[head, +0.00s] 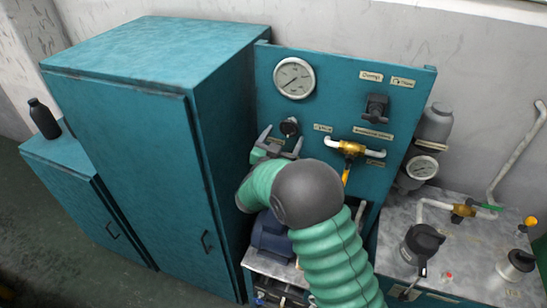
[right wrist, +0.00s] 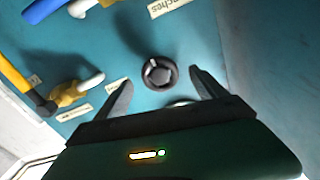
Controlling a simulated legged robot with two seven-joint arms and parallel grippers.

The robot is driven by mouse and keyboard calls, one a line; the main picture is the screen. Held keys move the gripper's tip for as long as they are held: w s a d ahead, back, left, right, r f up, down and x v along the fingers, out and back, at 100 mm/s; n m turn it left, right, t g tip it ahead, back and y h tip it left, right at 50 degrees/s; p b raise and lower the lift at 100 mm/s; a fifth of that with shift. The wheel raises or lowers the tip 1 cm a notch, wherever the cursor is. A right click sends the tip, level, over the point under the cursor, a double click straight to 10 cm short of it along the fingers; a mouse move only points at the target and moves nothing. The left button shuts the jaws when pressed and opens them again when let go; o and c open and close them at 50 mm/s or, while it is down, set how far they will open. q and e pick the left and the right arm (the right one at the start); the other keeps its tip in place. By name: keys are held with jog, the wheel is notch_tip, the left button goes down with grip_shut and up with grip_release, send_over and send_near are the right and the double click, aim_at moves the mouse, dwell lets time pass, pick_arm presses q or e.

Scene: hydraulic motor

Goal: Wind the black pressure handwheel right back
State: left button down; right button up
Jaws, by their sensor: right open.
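The black handwheel (head: 289,127) is a small round knob on the teal upright panel, below the white gauge. In the right wrist view the handwheel (right wrist: 158,73) faces me, with a pale mark on its hub. My right gripper (head: 283,141) is open just in front of and below the handwheel. In the right wrist view the fingers of the gripper (right wrist: 160,79) stand apart on either side of the handwheel, with gaps showing, and do not visibly touch it. My left gripper is not in view.
A round gauge (head: 294,78) sits above the handwheel. A black knob (head: 376,107) and a yellow-handled valve (head: 351,148) are to its right. A tall teal cabinet (head: 150,150) stands close on the left. A grey bench (head: 455,270) with fittings is at right.

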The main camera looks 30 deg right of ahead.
jog(key=b+v, duration=0.2)
jog(key=v, duration=0.9)
jog(key=shift+a, duration=0.3)
jog(key=shift+d+f, duration=0.1)
